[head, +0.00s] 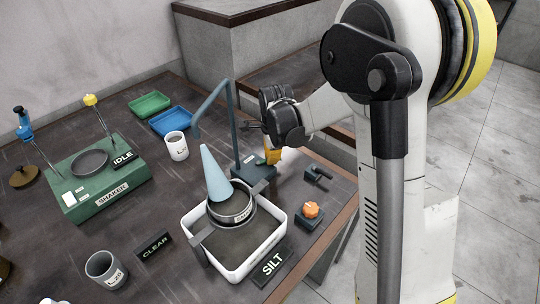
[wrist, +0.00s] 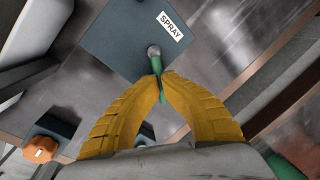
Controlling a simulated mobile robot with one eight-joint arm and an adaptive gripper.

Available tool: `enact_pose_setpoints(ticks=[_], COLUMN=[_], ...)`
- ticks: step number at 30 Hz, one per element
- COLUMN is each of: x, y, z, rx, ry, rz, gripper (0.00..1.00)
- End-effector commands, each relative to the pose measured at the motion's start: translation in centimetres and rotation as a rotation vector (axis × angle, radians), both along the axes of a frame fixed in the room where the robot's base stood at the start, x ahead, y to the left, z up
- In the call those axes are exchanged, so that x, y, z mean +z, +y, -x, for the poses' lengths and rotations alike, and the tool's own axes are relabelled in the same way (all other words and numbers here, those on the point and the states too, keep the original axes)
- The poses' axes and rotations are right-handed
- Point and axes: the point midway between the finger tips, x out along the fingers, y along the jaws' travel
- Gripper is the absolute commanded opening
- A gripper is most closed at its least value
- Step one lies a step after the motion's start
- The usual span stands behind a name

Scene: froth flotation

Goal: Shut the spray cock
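The spray stand (head: 253,172) is a blue-grey block with a bent pipe, at the right of the table. In the wrist view its SPRAY-labelled block (wrist: 125,40) carries the spray cock (wrist: 155,58), a round metal stub with a green lever. My gripper (head: 272,156) is low beside the stand. Its yellow fingers (wrist: 161,82) come together on the green lever, which shows between them and partly behind them. A pale blue spray cone (head: 214,178) stands under the pipe outlet, over a round sieve (head: 232,205).
The sieve sits over a white tub (head: 276,232) with a SILT sign (head: 272,263). An orange knob (head: 312,210) and a small black handle (head: 318,174) are near the table's right edge. A white mug (head: 176,146) and green shaker (head: 105,180) stand left.

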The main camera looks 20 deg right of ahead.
Motion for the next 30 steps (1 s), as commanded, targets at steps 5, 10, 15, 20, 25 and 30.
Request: enact_pose_setpoints(ticks=[5,10,15,20,25,30], x=[-0.14,-0.15,-0.15,-0.16,-0.16,-0.15], y=[0.08,0.17,0.19,0.20,0.19,0.18], z=[0.54,0.78,0.90,0.93,0.93,0.92], rx=[-0.100,-0.164,-0.195,-0.203,-0.203,-0.202], ry=[0.003,0.003,0.003,0.004,0.004,0.004], rz=[0.000,-0.001,-0.001,0.000,0.000,0.000], gripper=[0.00,0.00,0.00,0.00,0.00,0.24])
